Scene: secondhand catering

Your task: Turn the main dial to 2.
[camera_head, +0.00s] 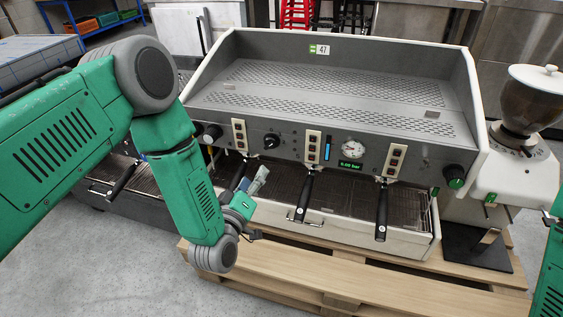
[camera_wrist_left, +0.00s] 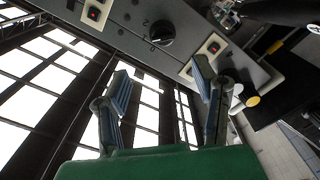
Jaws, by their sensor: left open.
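The main dial (camera_head: 271,141) is a round black knob on the grey front panel of the espresso machine (camera_head: 340,120), between two button strips. In the left wrist view the dial (camera_wrist_left: 162,33) shows near the top centre, with a figure 2 printed beside it. Its exact setting is too small to read surely. My left gripper (camera_head: 257,182) is open and empty, below the dial in the head view. In the left wrist view its two fingers (camera_wrist_left: 163,85) stand apart, with the dial beyond the gap, not touched. My right gripper is out of view.
Portafilter handles (camera_head: 303,198) jut out below the panel. A round gauge (camera_head: 352,149) and a green-marked knob (camera_head: 454,177) lie to the right. A coffee grinder (camera_head: 520,150) stands at the far right. Wooden pallet boards (camera_head: 380,280) lie under the machine.

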